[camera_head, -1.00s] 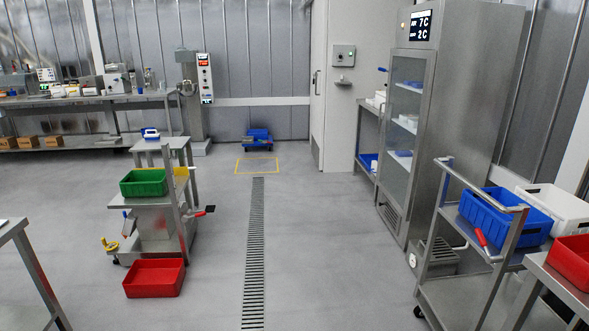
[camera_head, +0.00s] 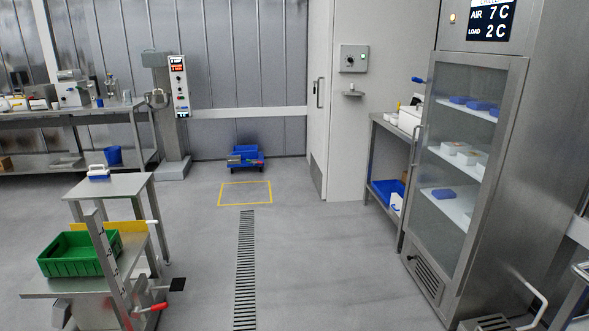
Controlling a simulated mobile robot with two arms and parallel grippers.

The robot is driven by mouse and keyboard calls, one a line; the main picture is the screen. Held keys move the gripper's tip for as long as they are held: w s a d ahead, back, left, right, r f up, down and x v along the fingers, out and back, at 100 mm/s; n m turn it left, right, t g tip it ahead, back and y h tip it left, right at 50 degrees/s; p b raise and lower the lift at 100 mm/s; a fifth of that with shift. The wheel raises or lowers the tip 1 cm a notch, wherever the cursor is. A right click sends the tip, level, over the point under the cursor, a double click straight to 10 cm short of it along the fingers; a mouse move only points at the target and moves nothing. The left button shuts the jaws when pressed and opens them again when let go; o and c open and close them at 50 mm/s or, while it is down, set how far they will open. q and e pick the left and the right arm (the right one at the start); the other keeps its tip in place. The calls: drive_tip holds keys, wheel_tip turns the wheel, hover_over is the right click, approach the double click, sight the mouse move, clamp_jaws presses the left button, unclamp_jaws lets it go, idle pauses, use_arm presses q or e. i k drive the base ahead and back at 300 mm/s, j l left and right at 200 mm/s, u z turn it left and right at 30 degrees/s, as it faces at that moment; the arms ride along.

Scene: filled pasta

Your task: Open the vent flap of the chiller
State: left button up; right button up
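The steel chiller (camera_head: 522,130) stands at the right, with a glass door (camera_head: 460,160) that looks shut and a tall handle on its left edge. Its display (camera_head: 491,22) reads AIR 7 C and LOAD 2 C, with an orange lamp at its left. A small blue-ended lever (camera_head: 419,80) sticks out at the chiller's upper left side. A louvred grille (camera_head: 426,276) sits low on the front. I cannot tell which part is the vent flap or how it stands. Neither of my grippers is in view.
A workstand with a green crate (camera_head: 80,254) stands at the left front. A floor drain (camera_head: 245,270) runs down the clear middle floor. A steel table (camera_head: 392,130) stands beyond the chiller. A blue trolley (camera_head: 245,155) stands at the back wall.

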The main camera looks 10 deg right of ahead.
sight(429, 281)
drive_tip(key=i+z, duration=0.1)
drive_tip(key=i, duration=0.5)
drive_tip(key=i+z, duration=0.1)
drive_tip(key=i, duration=0.5)
drive_tip(key=i+j+z, duration=0.15)
drive_tip(key=i, duration=0.45)
drive_tip(key=i+j+z, duration=0.1)
drive_tip(key=i, duration=0.5)
